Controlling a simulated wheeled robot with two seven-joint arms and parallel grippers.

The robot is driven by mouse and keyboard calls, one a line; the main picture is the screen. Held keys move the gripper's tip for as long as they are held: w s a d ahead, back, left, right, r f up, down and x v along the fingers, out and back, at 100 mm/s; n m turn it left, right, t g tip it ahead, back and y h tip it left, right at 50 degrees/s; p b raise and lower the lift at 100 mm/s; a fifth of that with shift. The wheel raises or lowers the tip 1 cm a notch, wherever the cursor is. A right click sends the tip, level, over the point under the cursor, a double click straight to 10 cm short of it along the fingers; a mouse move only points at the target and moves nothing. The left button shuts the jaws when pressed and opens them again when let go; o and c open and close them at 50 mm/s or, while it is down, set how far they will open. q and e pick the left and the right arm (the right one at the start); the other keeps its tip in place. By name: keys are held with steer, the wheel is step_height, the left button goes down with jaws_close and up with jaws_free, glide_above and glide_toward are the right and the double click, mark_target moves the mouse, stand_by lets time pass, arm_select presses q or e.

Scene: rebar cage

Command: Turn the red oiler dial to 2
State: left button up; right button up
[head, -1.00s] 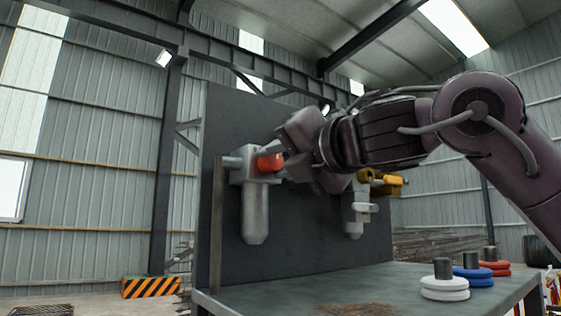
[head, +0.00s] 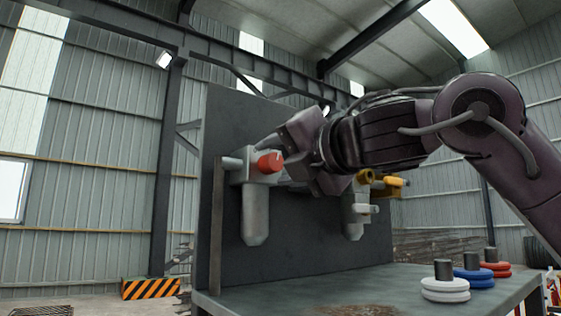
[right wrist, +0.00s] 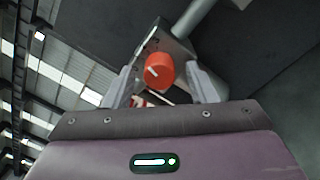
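The red oiler dial (head: 270,163) sits on the front of a grey oiler body (head: 255,210) with a hanging bowl, mounted on a dark panel. A short white mark shows on the dial's face, toward its upper right in the head view. The dial also shows in the right wrist view (right wrist: 160,70), between the two finger tips and apart from both. My right gripper (right wrist: 164,86) is open and empty; in the head view one finger reaches above the dial. The dial's number scale cannot be read. My left gripper is not in view.
A second grey unit (head: 355,215) with a yellow valve (head: 385,182) hangs on the dark panel (head: 310,240), right of the oiler and close to my right gripper. White (head: 445,289), blue (head: 472,276) and red discs stand on the bench (head: 300,298) at the right.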

steer(key=shift+s+d+f, duration=0.15)
steer(key=shift+s+d, duration=0.05)
steer(key=shift+s, duration=0.05)
steer(key=b+v, duration=0.3)
steer(key=v, duration=0.4)
steer(key=shift+b, duration=0.35)
steer(key=shift+d, duration=0.1)
